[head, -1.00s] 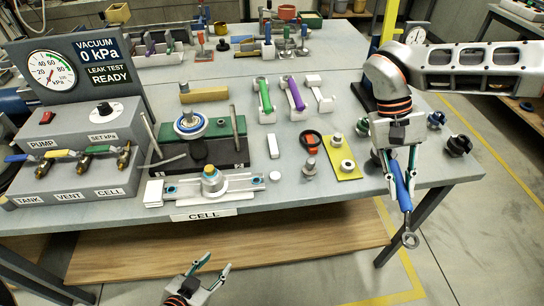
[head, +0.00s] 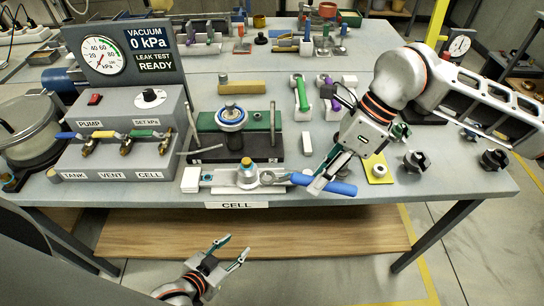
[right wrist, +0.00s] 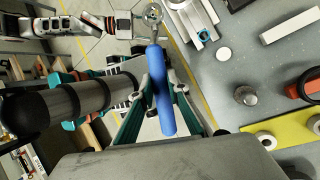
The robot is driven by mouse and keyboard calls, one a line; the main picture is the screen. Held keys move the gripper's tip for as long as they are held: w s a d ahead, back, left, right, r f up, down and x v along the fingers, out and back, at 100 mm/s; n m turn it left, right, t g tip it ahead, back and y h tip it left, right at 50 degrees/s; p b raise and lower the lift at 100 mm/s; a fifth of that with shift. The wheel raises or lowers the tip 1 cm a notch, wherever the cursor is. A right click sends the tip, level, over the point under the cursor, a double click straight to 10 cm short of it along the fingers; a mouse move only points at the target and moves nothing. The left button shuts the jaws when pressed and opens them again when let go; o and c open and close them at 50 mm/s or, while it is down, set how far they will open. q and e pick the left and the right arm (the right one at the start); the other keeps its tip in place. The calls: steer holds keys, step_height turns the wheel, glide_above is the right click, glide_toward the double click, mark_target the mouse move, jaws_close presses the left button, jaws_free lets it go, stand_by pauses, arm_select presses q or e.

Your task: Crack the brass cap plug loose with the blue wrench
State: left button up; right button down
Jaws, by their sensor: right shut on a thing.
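The blue wrench (head: 335,187) is held in my right gripper (head: 322,180), which is shut on its blue handle. The handle also shows between the fingers in the right wrist view (right wrist: 160,95). The wrench's ring head (right wrist: 153,14) points left toward the cell fixture and overlaps its right part in the head view. In the wrist view it appears beside the fixture, near the table edge. The brass cap plug (head: 247,163) stands upright on the cell fixture (head: 205,181); the ring does not appear around it. My left gripper (head: 233,249) is open and empty below the table's front edge.
The vacuum panel (head: 130,130) stands left of the cell. A dark tray with a green board (head: 205,140) lies behind it. A yellow plate (head: 378,172) and black knobs (head: 416,161) are at right. Purple and green handled clamps (head: 301,95) stand further back.

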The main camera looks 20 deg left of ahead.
arm_select(q)
steer(key=shift+r+p, duration=0.4)
steer(key=shift+r, duration=0.05)
arm_select(e)
steer(key=s+a+r+m+t, duration=0.3)
steer(key=a+r+m, duration=0.3)
steer(key=a+m, duration=0.2)
steer(key=shift+s+a+r+m+t+y, duration=0.2)
steer(key=shift+a+r+m+t+y, duration=0.1)
steer(key=shift+a+r+t+y, duration=0.25)
arm_select(q)
steer(key=shift+f, duration=0.1)
arm_select(e)
steer(key=shift+a+f, duration=0.1)
steer(key=shift+f, duration=0.05)
arm_select(q)
step_height(320, 180, down, 6)
steer(key=b, duration=0.5)
steer(key=shift+s+b, duration=0.4)
arm_select(e)
step_height(320, 180, down, 6)
steer(key=shift+r, duration=0.15)
arm_select(q)
steer(key=shift+s+a+f, duration=0.1)
steer(key=shift+s+f, duration=0.05)
steer(key=shift+f, duration=0.35)
